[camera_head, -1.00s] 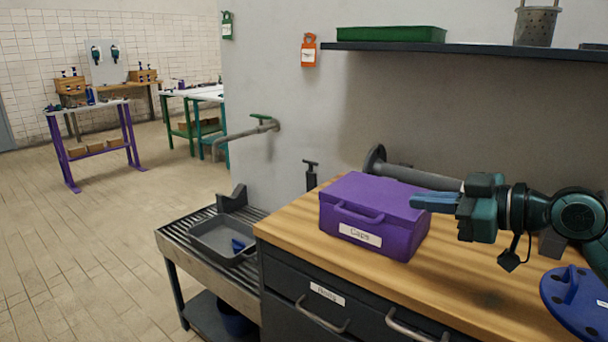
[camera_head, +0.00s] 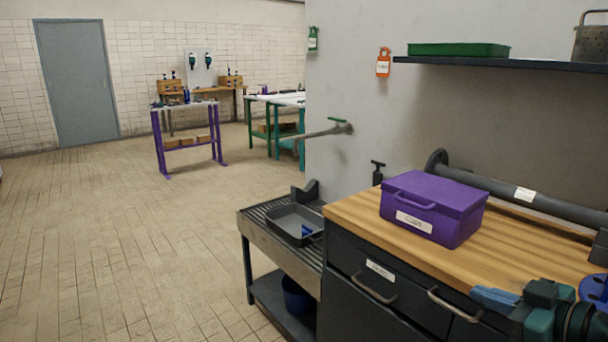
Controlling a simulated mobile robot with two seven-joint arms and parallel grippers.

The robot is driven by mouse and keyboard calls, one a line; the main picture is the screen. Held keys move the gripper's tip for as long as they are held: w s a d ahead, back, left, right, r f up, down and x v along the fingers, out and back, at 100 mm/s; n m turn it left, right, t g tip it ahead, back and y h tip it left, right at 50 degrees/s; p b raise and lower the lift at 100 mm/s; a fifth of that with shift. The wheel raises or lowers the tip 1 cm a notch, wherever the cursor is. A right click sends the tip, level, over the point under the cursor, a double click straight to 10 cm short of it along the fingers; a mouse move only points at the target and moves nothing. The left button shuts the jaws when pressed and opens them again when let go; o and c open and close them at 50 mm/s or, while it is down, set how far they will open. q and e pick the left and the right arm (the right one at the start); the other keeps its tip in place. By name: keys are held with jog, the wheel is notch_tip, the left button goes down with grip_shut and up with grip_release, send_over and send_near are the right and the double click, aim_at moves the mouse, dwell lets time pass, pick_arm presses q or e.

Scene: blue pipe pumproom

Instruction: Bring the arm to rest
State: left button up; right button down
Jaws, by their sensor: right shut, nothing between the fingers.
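My right gripper (camera_head: 492,299) is at the lower right, its blue fingers together and empty, pointing left. It is in front of the drawer unit, near the front edge of the wooden worktop (camera_head: 540,262). It is apart from the purple box (camera_head: 462,197), which sits closed on the worktop with a label on its front. The rest of my right arm is cut off by the picture's corner. My left gripper is not in view.
A slatted bench with a grey tray (camera_head: 291,222) stands left of the dark drawer unit (camera_head: 345,285). A grey pipe (camera_head: 525,195) lies behind the box. A blue disc (camera_head: 594,289) is at the right edge. The tiled floor at left is clear.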

jog(key=s+a+f+m+h, duration=0.1)
jog(key=s+a+f, duration=0.3)
jog(key=f, duration=0.3)
jog(key=s+a+f+m, duration=0.2)
jog(key=s+a+f, duration=0.1)
jog(key=f, duration=0.4)
jog(key=s+a+f+m+t+h, duration=0.1)
jog(key=s+a+f+m+h, duration=0.15)
jog(key=s+a, duration=0.65)
pick_arm(q)
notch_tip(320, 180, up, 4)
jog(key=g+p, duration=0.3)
jog(key=p, duration=1.4)
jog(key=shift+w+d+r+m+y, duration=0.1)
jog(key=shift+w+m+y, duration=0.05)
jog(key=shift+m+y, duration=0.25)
pick_arm(e)
jog(key=r+g, duration=0.2)
jog(key=r+n+g, duration=0.1)
jog(key=r, duration=0.1)
jog(key=shift+s+d, duration=0.3)
jog(key=shift+d, duration=0.1)
